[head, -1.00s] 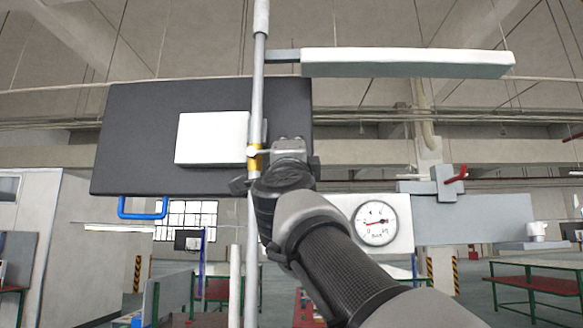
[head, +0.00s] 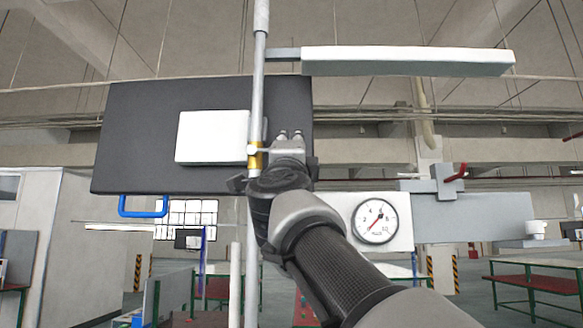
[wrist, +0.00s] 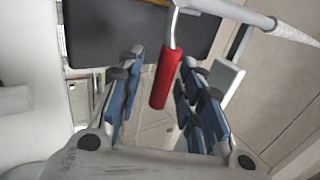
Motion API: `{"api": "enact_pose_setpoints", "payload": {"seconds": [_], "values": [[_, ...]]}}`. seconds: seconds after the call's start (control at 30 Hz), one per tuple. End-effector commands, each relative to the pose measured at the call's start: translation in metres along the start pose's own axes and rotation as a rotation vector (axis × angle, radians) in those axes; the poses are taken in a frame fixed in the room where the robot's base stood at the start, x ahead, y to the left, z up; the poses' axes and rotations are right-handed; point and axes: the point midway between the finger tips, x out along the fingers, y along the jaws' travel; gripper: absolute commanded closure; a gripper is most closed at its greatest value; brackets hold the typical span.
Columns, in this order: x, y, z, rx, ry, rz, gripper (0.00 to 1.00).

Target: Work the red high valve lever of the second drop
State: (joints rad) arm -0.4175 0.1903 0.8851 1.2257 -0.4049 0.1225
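In the wrist view, a red lever grip (wrist: 166,80) on a bent metal stem lies between the two fingers of my gripper (wrist: 162,88). The fingers are apart, with a visible gap on each side of the grip. In the head view my gripper (head: 288,137) is beside the vertical pipe (head: 258,90), at the brass-coloured valve (head: 256,158). The red grip is hidden there behind my gripper and wrist.
A dark panel (head: 140,135) with a white plate (head: 212,137) stands behind the pipe. A white bar (head: 405,62) juts right above. A pressure gauge (head: 375,218) and another red lever (head: 457,172) on a grey block are at right. A blue handle (head: 143,207) hangs at left.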

Motion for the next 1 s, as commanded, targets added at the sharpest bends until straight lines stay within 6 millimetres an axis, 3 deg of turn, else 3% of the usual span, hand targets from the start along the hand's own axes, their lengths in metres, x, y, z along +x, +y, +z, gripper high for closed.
{"api": "enact_pose_setpoints", "payload": {"seconds": [0.27, 0.43, 1.0], "values": [[-0.002, -0.001, 0.000, 0.000, 0.000, -0.001, 0.66], [-0.014, -0.002, 0.000, -0.001, 0.000, 0.001, 0.66], [-0.104, -0.001, 0.000, 0.002, -0.002, -0.001, 0.66]]}}
